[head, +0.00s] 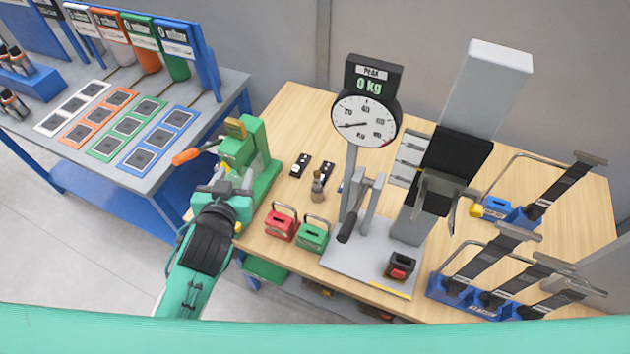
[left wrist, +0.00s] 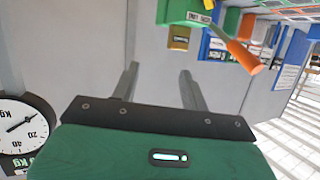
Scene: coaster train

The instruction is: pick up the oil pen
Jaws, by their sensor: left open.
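A small upright grey-brown item with a narrow top (head: 318,186) stands on the wooden table beside two small black plates. It may be the oil pen, but it is too small to tell for sure. My left gripper (head: 229,180) is open and empty, in front of the green device with the orange handle, left of that item. The left wrist view shows its two fingers apart with nothing between them (left wrist: 160,88). The item is not recognisable in the left wrist view. My right gripper does not show.
The green device (head: 262,160) is close to my left gripper. A red block (head: 280,227) and a green block (head: 313,238) with handles sit in front. The dial scale (head: 365,121) and a grey column (head: 487,85) stand to the right. Blue stands (head: 455,290) hold dark straps.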

